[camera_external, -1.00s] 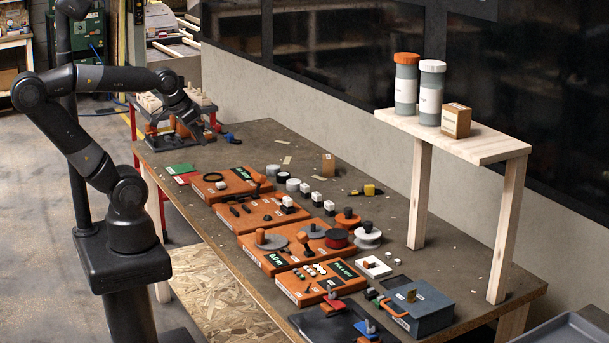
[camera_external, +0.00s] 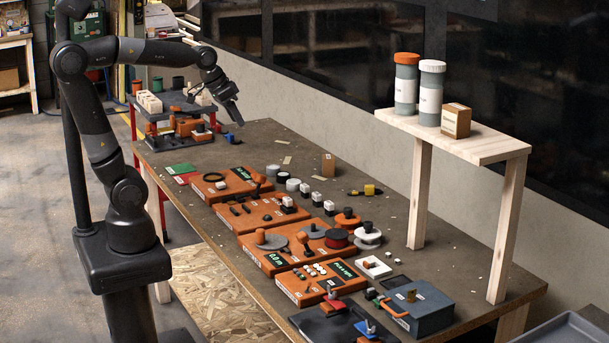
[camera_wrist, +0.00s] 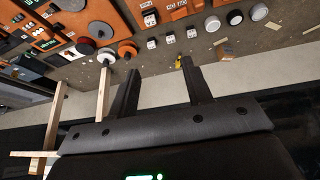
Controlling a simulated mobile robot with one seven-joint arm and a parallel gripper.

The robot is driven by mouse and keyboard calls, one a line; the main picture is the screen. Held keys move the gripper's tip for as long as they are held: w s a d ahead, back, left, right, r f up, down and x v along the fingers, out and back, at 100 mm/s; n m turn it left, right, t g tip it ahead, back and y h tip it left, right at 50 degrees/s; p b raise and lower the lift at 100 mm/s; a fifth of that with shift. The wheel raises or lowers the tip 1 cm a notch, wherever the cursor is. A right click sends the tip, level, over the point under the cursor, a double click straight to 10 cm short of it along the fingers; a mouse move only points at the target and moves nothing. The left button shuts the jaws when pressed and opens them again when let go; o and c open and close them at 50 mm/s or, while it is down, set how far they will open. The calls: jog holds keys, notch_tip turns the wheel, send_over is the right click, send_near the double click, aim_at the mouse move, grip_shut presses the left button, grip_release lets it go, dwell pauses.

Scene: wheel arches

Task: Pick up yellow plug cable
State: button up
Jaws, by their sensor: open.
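A small yellow piece with a dark part beside it, which looks like the yellow plug cable (camera_external: 370,190), lies on the workbench, right of the row of white and black blocks. It also shows as a small yellow spot (camera_wrist: 179,63) in the wrist view, just left of my right-hand fingertip. My gripper (camera_external: 237,121) is raised above the far left end of the bench, well apart from the plug. In the wrist view my gripper (camera_wrist: 160,66) has its two fingers spread with nothing held. The cable's full shape is too small to make out.
Orange panels (camera_external: 262,213) with knobs and parts line the bench's near side. A wooden shelf (camera_external: 490,150) on legs bears two jars and a small box at the right. A grey wall (camera_external: 300,125) runs behind. The bench around the yellow piece is mostly clear.

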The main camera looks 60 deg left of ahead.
jog(key=w, duration=1.3)
jog(key=m+g, duration=0.1)
jog(key=m, duration=0.3)
send_over(368, 186)
jog(key=s+a, duration=0.1)
jog(key=a, duration=0.1)
jog(key=shift+h, duration=0.4)
notch_tip(368, 186, down, 26)
jog(key=shift+s+d+r, duration=0.15)
jog(key=shift+r, duration=0.05)
jog(key=shift+s+x, duration=0.15)
jog(key=shift+x, duration=1.3)
jog(key=shift+s+x, duration=0.15)
jog(key=shift+x, duration=1.3)
jog(key=shift+d, duration=0.15)
jog(key=shift+c, duration=0.2)
grip_shut()
